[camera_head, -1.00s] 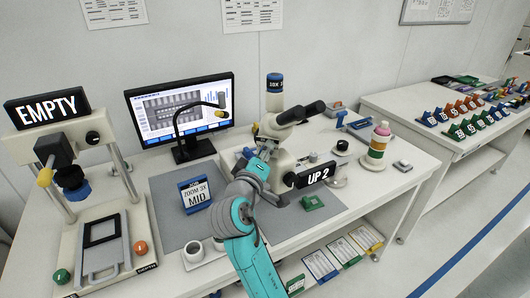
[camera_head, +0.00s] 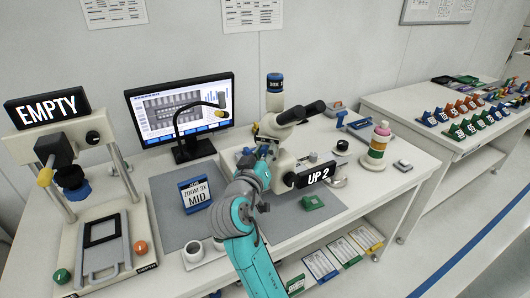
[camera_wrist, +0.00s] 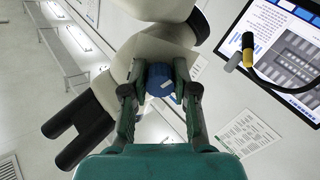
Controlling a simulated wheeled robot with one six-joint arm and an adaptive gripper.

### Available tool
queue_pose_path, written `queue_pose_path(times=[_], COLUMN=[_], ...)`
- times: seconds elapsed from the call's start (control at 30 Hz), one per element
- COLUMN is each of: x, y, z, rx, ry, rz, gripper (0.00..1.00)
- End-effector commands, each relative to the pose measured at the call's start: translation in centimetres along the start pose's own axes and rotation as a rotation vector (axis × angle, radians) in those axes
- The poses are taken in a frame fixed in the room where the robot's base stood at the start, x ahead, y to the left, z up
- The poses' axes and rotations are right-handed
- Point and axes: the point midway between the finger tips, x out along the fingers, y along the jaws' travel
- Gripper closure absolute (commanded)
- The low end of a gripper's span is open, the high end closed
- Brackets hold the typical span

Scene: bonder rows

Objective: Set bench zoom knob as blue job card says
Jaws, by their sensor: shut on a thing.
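The blue job card (camera_head: 195,194) stands on the grey mat and reads "JOB ZOOM 3X MID". The microscope (camera_head: 285,128) stands on the bench behind my gripper (camera_head: 267,150). In the wrist view my gripper (camera_wrist: 160,95) is shut on a blue knob (camera_wrist: 160,80) on the microscope's side, with a finger on each side of it. The knob is hidden behind my gripper in the head view. A blue and black drum (camera_head: 274,85) tops the microscope; its small lettering is not clearly readable.
A monitor (camera_head: 182,112) and bent lamp stand behind the mat. A press-like stand (camera_head: 100,215) with an "EMPTY" sign (camera_head: 47,107) is at left. A green block (camera_head: 313,202) and a striped bottle (camera_head: 379,140) are right of my arm.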

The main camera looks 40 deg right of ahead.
Motion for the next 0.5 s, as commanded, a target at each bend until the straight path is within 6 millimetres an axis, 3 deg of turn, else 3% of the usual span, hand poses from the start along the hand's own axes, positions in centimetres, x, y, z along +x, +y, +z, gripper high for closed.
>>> queue_pose_path(times=[0.47, 0.5], x=[0.00, 0.00], y=[-0.10, -0.10], z=[0.11, 0.12], rx=[0.011, 0.011], ry=[-0.002, -0.002], rz=[-0.002, -0.002], gripper=[1.00, 0.62])
